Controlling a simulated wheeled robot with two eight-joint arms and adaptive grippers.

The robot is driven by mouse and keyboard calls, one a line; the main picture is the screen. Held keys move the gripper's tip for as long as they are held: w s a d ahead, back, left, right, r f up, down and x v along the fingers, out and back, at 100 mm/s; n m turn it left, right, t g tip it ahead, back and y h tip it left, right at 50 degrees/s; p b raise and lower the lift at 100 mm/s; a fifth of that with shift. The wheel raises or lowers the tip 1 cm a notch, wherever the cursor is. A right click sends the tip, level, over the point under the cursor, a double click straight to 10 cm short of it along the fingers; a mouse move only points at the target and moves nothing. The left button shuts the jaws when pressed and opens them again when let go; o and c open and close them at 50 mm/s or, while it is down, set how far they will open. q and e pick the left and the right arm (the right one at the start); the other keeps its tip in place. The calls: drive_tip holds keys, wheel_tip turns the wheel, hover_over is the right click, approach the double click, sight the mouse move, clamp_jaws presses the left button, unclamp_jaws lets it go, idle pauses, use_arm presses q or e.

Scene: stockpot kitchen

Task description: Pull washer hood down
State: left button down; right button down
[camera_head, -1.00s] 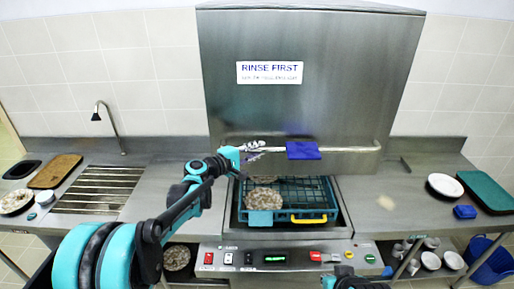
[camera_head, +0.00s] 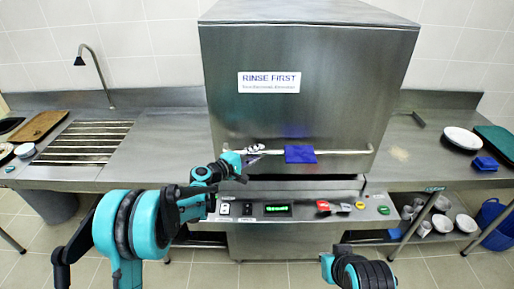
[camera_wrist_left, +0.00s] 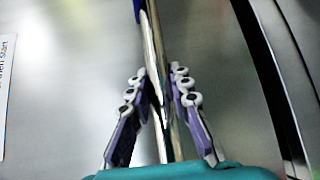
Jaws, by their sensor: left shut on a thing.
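The washer hood (camera_head: 300,90) is a large steel box with a "RINSE FIRST" label, low over the washer base, and a narrow dark gap shows under its front edge. Its handle bar (camera_head: 345,151) runs across the lower front, with a blue cloth (camera_head: 300,154) over the middle. My left gripper (camera_head: 254,158) is shut on the bar, left of the cloth. In the left wrist view the bar (camera_wrist_left: 154,50) passes between the two purple fingers (camera_wrist_left: 162,100). Part of my right arm shows at the bottom; its gripper cannot be made out.
The control panel (camera_head: 290,209) with coloured switches is just below the hood. A ribbed drainer (camera_head: 85,142) and a tap (camera_head: 95,70) are on the left counter. A white plate (camera_head: 462,139), a blue block (camera_head: 484,163) and a green tray (camera_head: 497,139) are on the right counter.

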use_arm(q)
wheel_tip(320, 180, down, 5)
drive_tip(key=shift+s+r+b, duration=0.1)
drive_tip(key=shift+r+b, duration=0.05)
drive_tip(key=shift+b, duration=1)
drive_tip(key=c, duration=1.4)
unclamp_jaws()
drive_tip(key=shift+o, duration=0.2)
drive_tip(key=v, duration=1.2)
